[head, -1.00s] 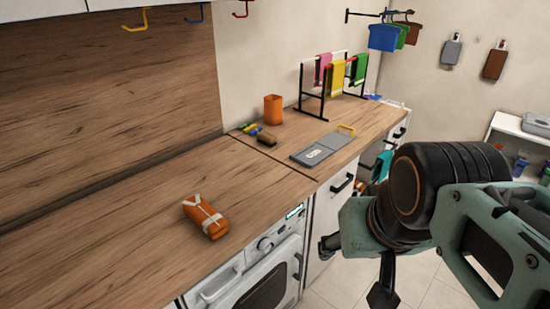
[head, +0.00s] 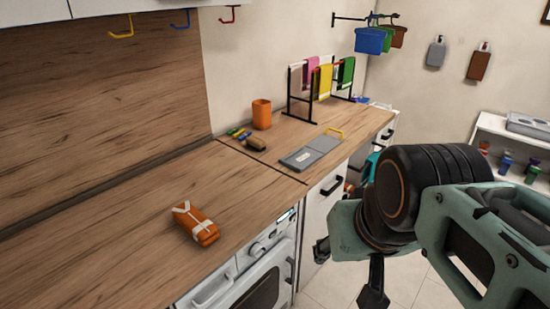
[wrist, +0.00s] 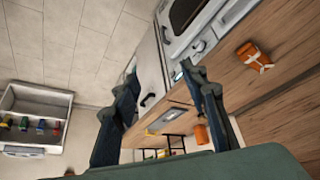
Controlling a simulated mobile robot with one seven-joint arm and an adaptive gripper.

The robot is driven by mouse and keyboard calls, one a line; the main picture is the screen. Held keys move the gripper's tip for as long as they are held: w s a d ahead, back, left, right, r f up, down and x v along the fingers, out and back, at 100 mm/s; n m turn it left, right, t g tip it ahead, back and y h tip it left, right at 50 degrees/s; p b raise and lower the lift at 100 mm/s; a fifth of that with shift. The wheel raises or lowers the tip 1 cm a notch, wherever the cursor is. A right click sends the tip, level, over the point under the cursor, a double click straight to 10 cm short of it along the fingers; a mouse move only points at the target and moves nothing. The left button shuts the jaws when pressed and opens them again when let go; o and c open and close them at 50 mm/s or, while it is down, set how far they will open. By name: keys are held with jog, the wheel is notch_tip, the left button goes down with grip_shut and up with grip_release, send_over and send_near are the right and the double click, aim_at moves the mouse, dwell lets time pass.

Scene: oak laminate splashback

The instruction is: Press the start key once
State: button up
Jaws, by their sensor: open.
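The white washing machine (head: 248,270) stands under the wooden counter, with a dial and a small lit display (head: 287,216) on its top panel. It also shows in the wrist view (wrist: 187,30), at the top. The start key is too small to tell apart from the other controls. My gripper (head: 347,274) is open and empty, in front of the cabinet to the right of the machine and apart from the panel. In the wrist view my gripper (wrist: 160,80) has its fingers spread, the right fingertip overlapping the panel's display end.
An orange wrapped packet (head: 196,223) lies on the counter (head: 110,225) above the machine. Farther back are an orange cup (head: 262,114), a grey flat board (head: 311,151) and a towel rack (head: 320,90). A white shelf (head: 510,150) stands at the right. Open floor lies before the cabinets.

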grip_shut()
dwell(1.3)
